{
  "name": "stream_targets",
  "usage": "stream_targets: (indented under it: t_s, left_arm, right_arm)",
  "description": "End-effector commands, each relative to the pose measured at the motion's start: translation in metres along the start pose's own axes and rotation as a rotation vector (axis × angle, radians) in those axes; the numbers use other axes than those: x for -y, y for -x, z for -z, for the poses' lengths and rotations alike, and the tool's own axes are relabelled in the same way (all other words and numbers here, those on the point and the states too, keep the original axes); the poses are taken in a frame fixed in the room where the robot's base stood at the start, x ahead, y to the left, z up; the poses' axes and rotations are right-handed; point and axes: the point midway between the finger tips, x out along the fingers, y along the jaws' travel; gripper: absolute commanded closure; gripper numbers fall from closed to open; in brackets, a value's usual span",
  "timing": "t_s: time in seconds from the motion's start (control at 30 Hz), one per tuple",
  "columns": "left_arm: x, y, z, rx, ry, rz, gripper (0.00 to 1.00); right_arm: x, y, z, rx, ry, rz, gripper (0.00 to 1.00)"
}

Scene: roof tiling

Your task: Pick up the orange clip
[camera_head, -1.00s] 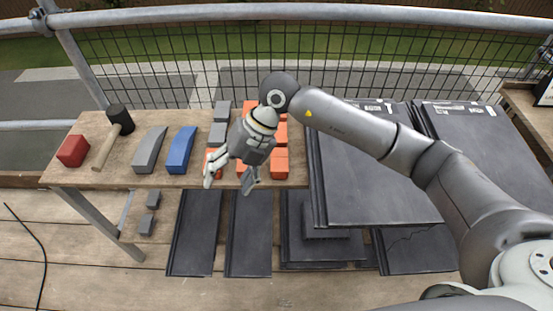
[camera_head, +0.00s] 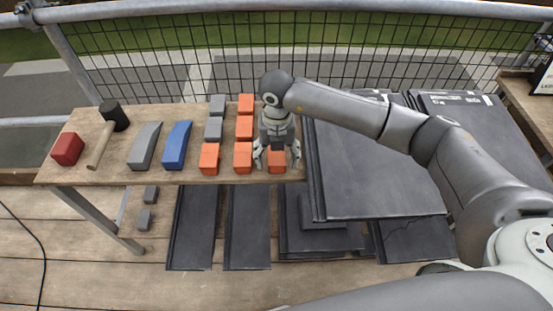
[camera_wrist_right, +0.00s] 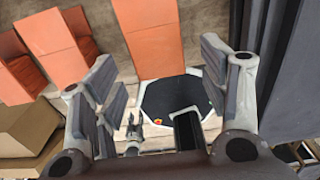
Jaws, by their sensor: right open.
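Several orange clips stand in rows on the wooden table. One orange clip (camera_head: 277,167) is at the front right, partly hidden by my right gripper (camera_head: 277,160). The gripper points down over it, open, with a finger on each side. In the right wrist view the open right gripper (camera_wrist_right: 155,95) has an orange clip (camera_wrist_right: 148,38) beyond and between its fingers. Whether the fingers touch it I cannot tell. More orange clips are the front left one (camera_head: 209,158), the front middle one (camera_head: 243,158) and one behind it (camera_head: 244,128). My left gripper is not in view.
Further left on the table (camera_head: 75,178) are a blue wedge (camera_head: 177,145), a grey wedge (camera_head: 145,146), a hammer (camera_head: 104,140) and a red block (camera_head: 67,148). A dark tile stack (camera_head: 365,175) rises close on the right.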

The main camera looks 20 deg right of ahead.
Motion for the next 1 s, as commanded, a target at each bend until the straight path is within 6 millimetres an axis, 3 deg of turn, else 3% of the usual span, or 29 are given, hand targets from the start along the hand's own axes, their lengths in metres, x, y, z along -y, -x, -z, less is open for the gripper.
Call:
stream_targets:
  t_s: [0.2,0.47,0.83,1.0]
  left_arm:
    - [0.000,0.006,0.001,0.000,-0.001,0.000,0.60]
    - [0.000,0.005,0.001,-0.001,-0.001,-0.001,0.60]
    - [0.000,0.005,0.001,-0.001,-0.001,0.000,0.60]
    - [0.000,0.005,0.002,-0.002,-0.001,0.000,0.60]
  right_arm:
    - [0.000,-0.028,0.001,-0.001,-0.002,0.000,0.32]
    - [0.000,-0.031,0.000,0.000,-0.001,-0.001,0.32]
    - [0.000,-0.031,0.000,0.000,-0.001,-0.001,0.78]
    - [0.000,-0.031,0.000,0.001,-0.001,-0.002,0.80]
